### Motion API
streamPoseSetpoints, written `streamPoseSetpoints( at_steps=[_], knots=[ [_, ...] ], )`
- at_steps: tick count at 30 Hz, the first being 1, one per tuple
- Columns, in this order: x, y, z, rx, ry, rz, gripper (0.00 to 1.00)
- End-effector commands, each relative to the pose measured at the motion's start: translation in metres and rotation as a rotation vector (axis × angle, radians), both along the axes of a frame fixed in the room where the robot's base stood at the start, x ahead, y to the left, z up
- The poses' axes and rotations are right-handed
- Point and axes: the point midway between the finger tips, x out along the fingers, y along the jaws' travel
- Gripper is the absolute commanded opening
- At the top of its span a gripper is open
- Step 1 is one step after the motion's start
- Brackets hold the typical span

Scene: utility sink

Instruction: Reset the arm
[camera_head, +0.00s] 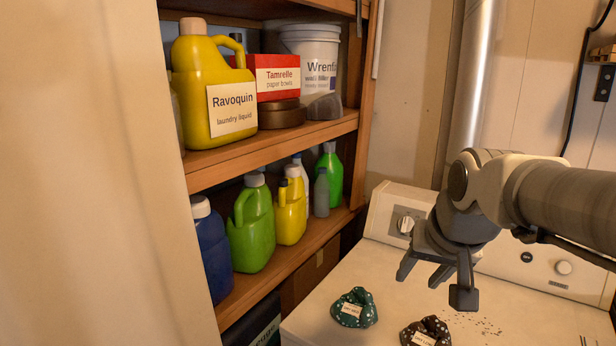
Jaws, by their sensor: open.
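My gripper (434,285) hangs from my arm at the right of the head view. It points down above the white top of the appliance (372,275). Its fingers are apart and nothing shows between them. Below it on the appliance top lie a small green patterned bag (353,301) with a white label and a dark brown patterned bag (432,325) with a label. Both are apart from the gripper.
A wooden shelf unit (270,145) stands at the left with jugs, bottles, a red box (278,78) and a white bucket (313,50). A metal pipe (470,80) rises behind my arm. Small dark crumbs (482,326) lie on the appliance top.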

Motion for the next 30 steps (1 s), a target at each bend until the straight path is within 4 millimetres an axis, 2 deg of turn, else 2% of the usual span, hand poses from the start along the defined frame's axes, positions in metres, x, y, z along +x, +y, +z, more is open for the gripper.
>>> streamPoseSetpoints(
  at_steps=[1,6,12,18,30],
  knots=[
    [-0.018,0.005,-0.001,-0.008,-0.003,0.024,0.5],
    [-0.072,0.019,-0.014,-0.049,0.007,0.113,0.5],
    [-0.118,0.029,-0.032,-0.103,0.019,0.187,0.5],
    [-0.135,0.031,-0.042,-0.129,0.027,0.215,0.5],
    [-0.135,0.032,-0.043,-0.129,0.027,0.216,0.5]
  ],
)
